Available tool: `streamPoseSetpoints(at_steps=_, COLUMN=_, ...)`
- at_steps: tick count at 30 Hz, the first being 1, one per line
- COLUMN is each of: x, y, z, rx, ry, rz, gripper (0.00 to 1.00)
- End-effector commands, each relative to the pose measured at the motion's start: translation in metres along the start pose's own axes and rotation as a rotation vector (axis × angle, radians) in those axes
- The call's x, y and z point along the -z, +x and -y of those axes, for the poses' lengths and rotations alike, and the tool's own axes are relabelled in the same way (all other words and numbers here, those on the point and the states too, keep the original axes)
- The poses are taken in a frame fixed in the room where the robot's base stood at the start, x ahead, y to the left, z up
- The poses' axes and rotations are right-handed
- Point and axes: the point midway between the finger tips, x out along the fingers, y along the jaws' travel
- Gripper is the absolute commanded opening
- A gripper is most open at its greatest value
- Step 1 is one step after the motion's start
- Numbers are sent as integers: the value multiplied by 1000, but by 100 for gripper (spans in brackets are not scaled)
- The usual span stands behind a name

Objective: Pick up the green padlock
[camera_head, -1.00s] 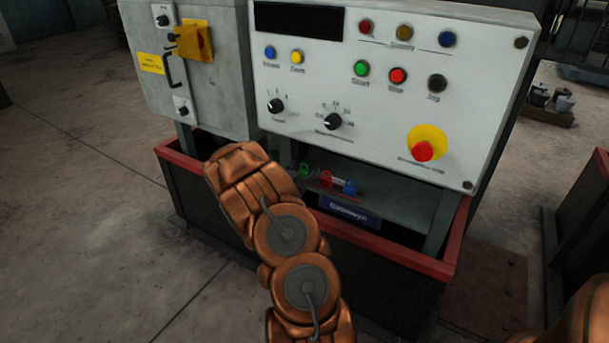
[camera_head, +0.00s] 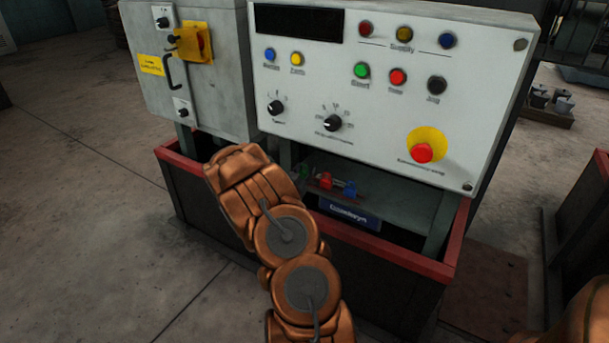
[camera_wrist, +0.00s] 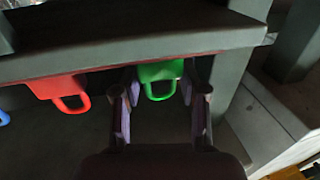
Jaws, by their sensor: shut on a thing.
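The green padlock (camera_wrist: 160,74) hangs below the grey shelf edge in the wrist view, its shackle loop pointing down in the picture. My gripper (camera_wrist: 160,97) has one finger on each side of it and is shut on it. In the head view the green padlock (camera_head: 304,170) shows only as a small dark green bit beside my arm. My gripper's fingers are hidden there behind the copper-coloured arm. A red padlock (camera_wrist: 64,88) is to the left of the green one, apart from my fingers.
A blue padlock (camera_head: 350,188) is beside the red one, above a blue name plate (camera_head: 348,213). The grey control panel (camera_head: 300,75) stands above. A red-rimmed enclosure (camera_head: 440,268) surrounds the shelf. A grey post (camera_wrist: 228,85) is close right of my fingers.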

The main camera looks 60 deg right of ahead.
Motion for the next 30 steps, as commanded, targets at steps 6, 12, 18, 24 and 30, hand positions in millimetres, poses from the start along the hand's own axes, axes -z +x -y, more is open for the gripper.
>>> streamPoseSetpoints(at_steps=6, x=4, y=0, z=0, rx=0, ry=0, rz=0, gripper=5)
streamPoseSetpoints(at_steps=12, x=27, y=0, z=0, rx=0, ry=2, rz=0, gripper=5)
streamPoseSetpoints(at_steps=18, x=39, y=-16, z=-8, rx=0, ry=-3, rz=0, gripper=5)
streamPoseSetpoints(at_steps=24, x=41, y=-46, z=-22, rx=1, ry=-2, rz=1, gripper=5)
streamPoseSetpoints(at_steps=30, x=44, y=-71, z=-35, rx=1, ry=0, rz=0, gripper=5)
